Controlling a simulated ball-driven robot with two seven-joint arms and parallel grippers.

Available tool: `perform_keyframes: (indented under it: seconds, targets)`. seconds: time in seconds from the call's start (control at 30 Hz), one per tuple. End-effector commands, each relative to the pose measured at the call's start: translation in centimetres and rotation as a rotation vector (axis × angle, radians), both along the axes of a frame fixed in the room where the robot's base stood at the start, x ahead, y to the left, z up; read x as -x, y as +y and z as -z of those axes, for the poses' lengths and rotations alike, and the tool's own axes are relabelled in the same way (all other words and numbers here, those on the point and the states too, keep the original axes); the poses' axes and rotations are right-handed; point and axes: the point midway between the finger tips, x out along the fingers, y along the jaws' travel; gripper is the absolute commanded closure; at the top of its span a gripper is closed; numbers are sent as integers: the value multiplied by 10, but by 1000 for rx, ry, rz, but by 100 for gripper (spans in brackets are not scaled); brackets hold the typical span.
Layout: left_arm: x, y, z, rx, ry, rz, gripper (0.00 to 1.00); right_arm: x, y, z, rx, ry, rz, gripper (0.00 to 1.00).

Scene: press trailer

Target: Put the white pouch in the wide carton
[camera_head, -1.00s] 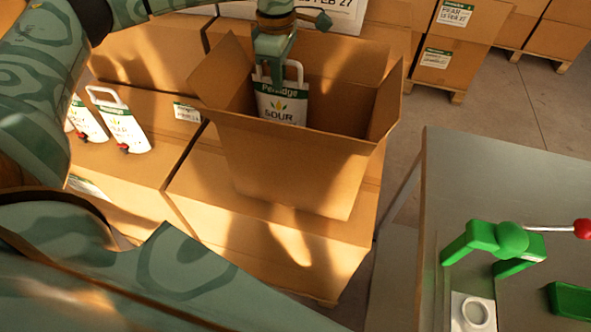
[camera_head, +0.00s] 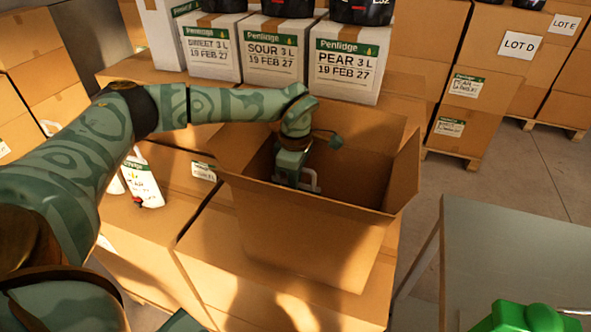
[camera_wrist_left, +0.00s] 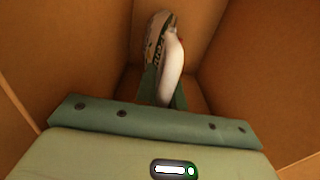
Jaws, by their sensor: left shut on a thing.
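The wide carton (camera_head: 305,235) stands open, flaps up, on larger boxes in the middle of the head view. My left gripper (camera_head: 291,172) reaches down inside it, below the rim. It is shut on the white pouch (camera_head: 312,180); only part of its white handle shows there, and the carton's front wall hides the rest. In the left wrist view the pouch (camera_wrist_left: 172,68) hangs edge-on between the fingers (camera_wrist_left: 163,88), with the carton's inner walls around it. I cannot tell whether it touches the carton floor. My right gripper is not in view.
White labelled boxes (camera_head: 277,50) stand in a row behind the carton. A grey table (camera_head: 500,260) with a green object (camera_head: 525,317) is at lower right.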

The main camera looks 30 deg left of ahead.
Motion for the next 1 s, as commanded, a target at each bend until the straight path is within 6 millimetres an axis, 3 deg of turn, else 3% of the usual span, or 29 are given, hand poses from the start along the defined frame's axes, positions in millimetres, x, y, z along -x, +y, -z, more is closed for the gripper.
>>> perform_keyframes:
  seconds: [0.27, 0.3, 0.37, 0.67, 0.83, 1.0]
  targets:
    - [-1, 0, -1, 1, -4, 0, 100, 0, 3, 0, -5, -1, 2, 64]
    - [0, 0, 1, 0, -1, 0, 84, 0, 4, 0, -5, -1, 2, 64]
    - [0, 0, 1, 0, -1, 0, 68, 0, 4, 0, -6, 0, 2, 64]
    - [0, 0, -1, 0, -2, 0, 68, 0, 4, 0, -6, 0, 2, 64]
    - [-2, 0, -23, 0, -5, -1, 68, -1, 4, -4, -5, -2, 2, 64]
    - [-2, 1, -64, -1, -8, 0, 68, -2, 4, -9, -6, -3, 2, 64]
